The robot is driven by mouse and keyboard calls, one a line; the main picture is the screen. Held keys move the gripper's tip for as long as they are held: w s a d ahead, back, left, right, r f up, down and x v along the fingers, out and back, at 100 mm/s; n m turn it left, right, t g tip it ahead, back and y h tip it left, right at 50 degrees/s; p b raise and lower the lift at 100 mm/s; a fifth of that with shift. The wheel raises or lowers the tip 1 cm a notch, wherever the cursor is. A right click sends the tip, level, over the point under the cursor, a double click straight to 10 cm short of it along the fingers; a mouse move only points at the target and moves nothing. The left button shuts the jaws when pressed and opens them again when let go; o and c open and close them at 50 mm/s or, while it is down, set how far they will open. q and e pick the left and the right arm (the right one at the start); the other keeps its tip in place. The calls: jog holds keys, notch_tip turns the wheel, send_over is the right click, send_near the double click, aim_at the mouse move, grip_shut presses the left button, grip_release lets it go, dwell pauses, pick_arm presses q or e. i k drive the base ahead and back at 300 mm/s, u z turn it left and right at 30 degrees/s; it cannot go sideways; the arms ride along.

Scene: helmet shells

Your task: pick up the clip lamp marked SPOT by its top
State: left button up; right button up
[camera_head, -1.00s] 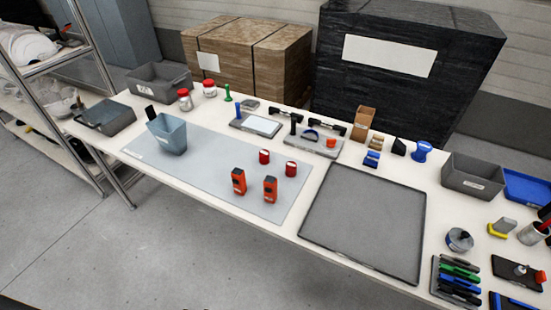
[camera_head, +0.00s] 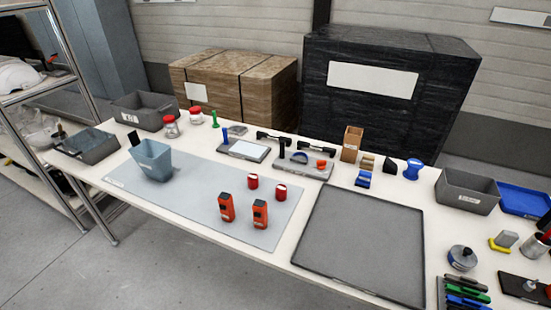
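Two orange-red upright devices with black tops stand side by side on the grey mat (camera_head: 190,205). The left one (camera_head: 226,207) and the right one (camera_head: 260,214) look alike and may be the clip lamps. Each has a small label on its front, too small to read, so I cannot tell which is marked SPOT. Nothing touches them and their tops are uncovered. Neither of my grippers shows in the head view.
Two red cylinders (camera_head: 252,181) (camera_head: 280,192) stand behind the devices. A blue-grey bin (camera_head: 152,162) stands at the mat's left. A large dark tray (camera_head: 360,245) lies to the right. Tools and blocks line the back. The mat's front is clear.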

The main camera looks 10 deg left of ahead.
aim_at(259, 205)
jog(key=z, duration=3.1)
jog(key=k, duration=1.05)
jog(key=u, duration=1.3)
